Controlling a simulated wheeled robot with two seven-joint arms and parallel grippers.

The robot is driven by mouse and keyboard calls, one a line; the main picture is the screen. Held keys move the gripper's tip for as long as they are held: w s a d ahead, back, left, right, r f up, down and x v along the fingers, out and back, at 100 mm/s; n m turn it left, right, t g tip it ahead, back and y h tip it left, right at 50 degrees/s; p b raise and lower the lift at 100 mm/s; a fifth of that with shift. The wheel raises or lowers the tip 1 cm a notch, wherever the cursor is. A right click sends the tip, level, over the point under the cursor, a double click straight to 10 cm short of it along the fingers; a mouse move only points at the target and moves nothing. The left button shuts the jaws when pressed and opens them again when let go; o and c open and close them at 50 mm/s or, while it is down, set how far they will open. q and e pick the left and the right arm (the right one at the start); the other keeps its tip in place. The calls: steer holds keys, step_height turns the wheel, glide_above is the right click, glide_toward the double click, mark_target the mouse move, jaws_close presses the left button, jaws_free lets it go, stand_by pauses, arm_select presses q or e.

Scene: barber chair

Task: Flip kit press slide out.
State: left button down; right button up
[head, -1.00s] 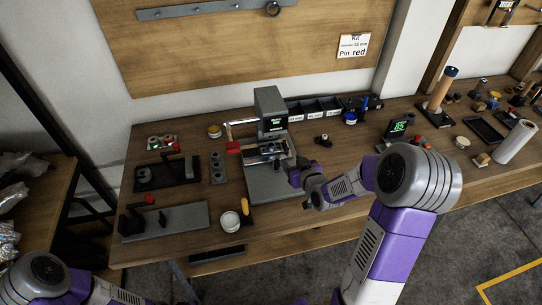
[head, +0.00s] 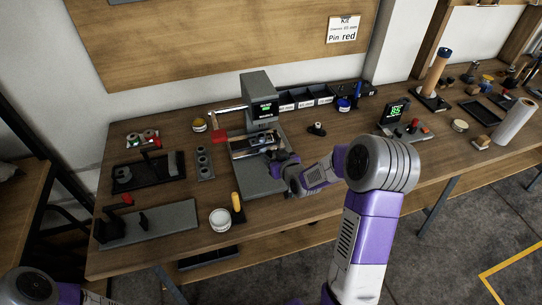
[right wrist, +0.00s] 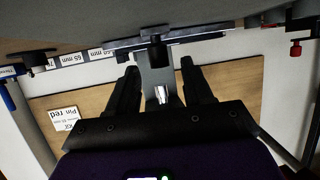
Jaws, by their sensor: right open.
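The grey kit press (head: 257,98) stands at the middle of the bench, with a lit green display on its head. Its slide (head: 243,146), a silver-edged dark tray, lies under the head above the grey base plate (head: 258,178). A red handle part (head: 220,137) is at its left. My right gripper (head: 283,162) is at the front right corner of the slide; I cannot tell if it touches. In the right wrist view its two black fingers (right wrist: 161,84) are apart with nothing clearly held, and the press column shows beyond. My left gripper is out of view.
Labelled bins (head: 306,98) stand behind the press. A grey block with holes (head: 204,163), a black fixture (head: 148,171) and a white tub (head: 220,219) are at its left. A small dark part (head: 317,129) lies to the right, with bare wood around it.

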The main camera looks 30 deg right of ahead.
steer(key=shift+x, duration=1.05)
steer(key=shift+c, duration=0.3)
jaws_close()
